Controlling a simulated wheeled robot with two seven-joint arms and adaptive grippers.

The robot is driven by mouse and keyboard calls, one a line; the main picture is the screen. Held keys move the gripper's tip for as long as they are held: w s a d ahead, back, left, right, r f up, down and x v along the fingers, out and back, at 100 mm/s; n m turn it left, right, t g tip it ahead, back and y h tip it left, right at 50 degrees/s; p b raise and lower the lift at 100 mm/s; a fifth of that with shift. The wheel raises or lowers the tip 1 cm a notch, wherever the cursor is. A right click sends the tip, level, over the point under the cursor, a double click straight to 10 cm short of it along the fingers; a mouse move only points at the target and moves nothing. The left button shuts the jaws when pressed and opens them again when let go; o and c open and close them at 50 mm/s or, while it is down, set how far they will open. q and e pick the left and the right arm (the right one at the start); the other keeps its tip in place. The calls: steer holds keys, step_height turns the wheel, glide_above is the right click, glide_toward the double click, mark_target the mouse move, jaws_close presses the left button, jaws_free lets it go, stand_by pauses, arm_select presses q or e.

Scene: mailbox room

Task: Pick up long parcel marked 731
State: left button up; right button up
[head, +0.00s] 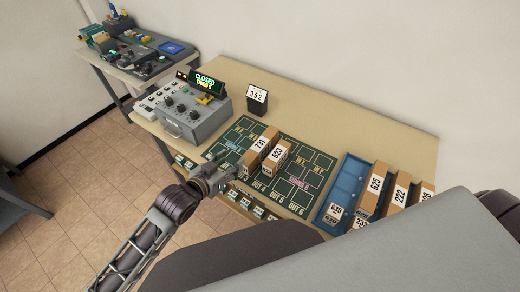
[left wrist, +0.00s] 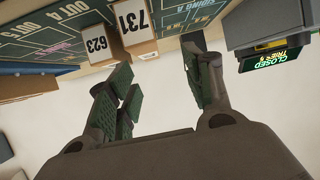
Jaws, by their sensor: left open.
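The long parcel marked 731 (head: 265,143) is a brown box with a white label, lying on the dark green marked mat (head: 243,129). It lies directly left of the parcel marked 623 (head: 279,153). My left gripper (head: 236,172) is at the near end of parcel 731, at the table's front edge. In the left wrist view, my left gripper (left wrist: 160,68) has its green-padded fingers apart with nothing between them. Parcel 731 (left wrist: 133,22) shows there beyond the fingers, with parcel 623 (left wrist: 97,45) beside it. My right gripper is not in view.
A grey control box (head: 190,112) with a lit CLOSED sign (head: 205,80) stands left of the mat. A small 352 display (head: 257,98) stands behind it. A blue tray (head: 346,178) with several parcels is at right.

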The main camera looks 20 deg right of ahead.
arm_select(q)
steer(key=shift+d+m+h, duration=0.6)
steer(key=shift+d+h, duration=0.1)
steer(key=shift+d, duration=0.25)
steer(key=shift+d, duration=0.1)
glide_toward(259, 145)
steer(key=shift+x, duration=2)
steer(key=shift+w, duration=0.1)
steer(key=shift+p+x, duration=0.6)
steer(key=shift+x, duration=2)
steer(key=c, duration=1.1)
